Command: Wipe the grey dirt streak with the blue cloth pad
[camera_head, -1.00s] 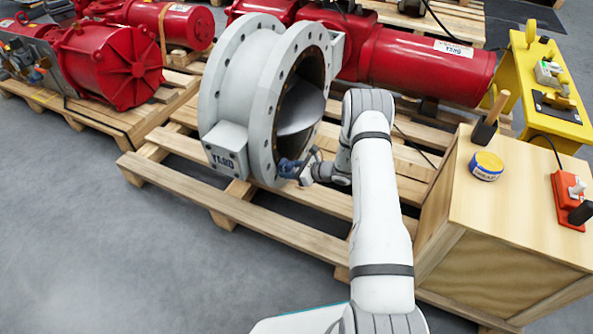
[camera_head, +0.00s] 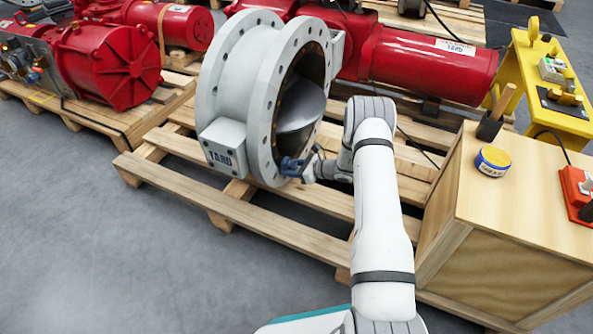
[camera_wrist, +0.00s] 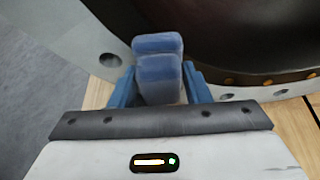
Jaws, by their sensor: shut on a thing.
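My gripper (camera_head: 292,167) is at the lower front edge of the grey valve flange (camera_head: 264,130), by the dark round opening. It is shut on the blue cloth pad, which shows in the wrist view (camera_wrist: 158,68) between the two blue fingers. In the wrist view the pad overlaps the pale flange face near its inner edge; whether it touches the face I cannot tell. The grey dirt streak cannot be made out in either view; the pad and gripper hide part of the flange.
The valve stands on a wooden pallet (camera_head: 270,228) with gaps between its slats. Red actuators (camera_head: 425,62) lie behind it.

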